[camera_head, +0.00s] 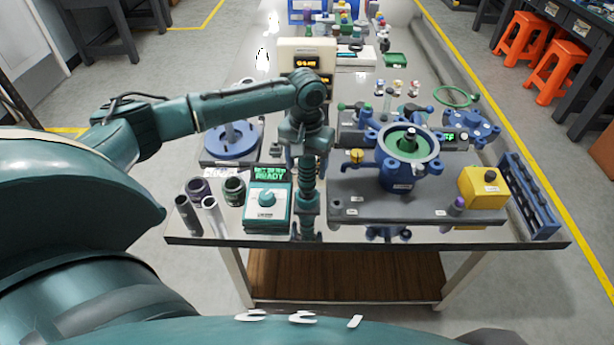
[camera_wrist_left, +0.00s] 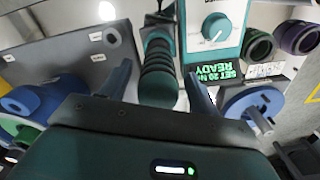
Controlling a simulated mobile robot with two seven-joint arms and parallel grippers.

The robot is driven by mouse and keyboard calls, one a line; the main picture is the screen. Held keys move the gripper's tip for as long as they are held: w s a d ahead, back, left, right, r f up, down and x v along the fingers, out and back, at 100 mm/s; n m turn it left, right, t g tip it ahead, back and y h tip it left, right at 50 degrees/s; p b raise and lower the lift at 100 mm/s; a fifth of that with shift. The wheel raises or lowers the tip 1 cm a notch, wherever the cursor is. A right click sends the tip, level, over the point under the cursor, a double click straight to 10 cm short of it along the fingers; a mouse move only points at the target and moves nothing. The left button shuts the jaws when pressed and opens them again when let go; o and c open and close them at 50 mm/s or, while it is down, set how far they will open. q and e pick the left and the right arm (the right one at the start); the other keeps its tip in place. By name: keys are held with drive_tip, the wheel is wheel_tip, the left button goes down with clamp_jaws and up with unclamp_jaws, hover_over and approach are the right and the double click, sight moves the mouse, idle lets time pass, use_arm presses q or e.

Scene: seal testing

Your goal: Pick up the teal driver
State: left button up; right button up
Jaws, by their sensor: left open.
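The teal driver (camera_head: 308,188) has a dark ridged grip and shows near the front of the table, just right of the controller box. It also shows in the left wrist view (camera_wrist_left: 158,72), between the two fingers. My left gripper (camera_head: 307,150) is above and behind the driver, pointing down. In the wrist view my left gripper (camera_wrist_left: 158,88) is open, with a finger on each side of the grip. Gaps show beside the grip, so the fingers look apart from it. My right gripper is out of view.
A teal and white controller box (camera_head: 268,208) reading READY stands close to the driver's left. Dark cylinders (camera_head: 234,191) stand farther left. A grey plate (camera_head: 400,205) with a blue flanged housing (camera_head: 395,172) lies close on the right. A yellow block (camera_head: 483,190) is beyond.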

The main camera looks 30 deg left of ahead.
use_arm(q)
drive_tip(key=shift+f, duration=0.7)
drive_tip(key=shift+c, duration=0.4)
drive_tip(key=shift+w+r, duration=0.1)
drive_tip(key=c, duration=1.1)
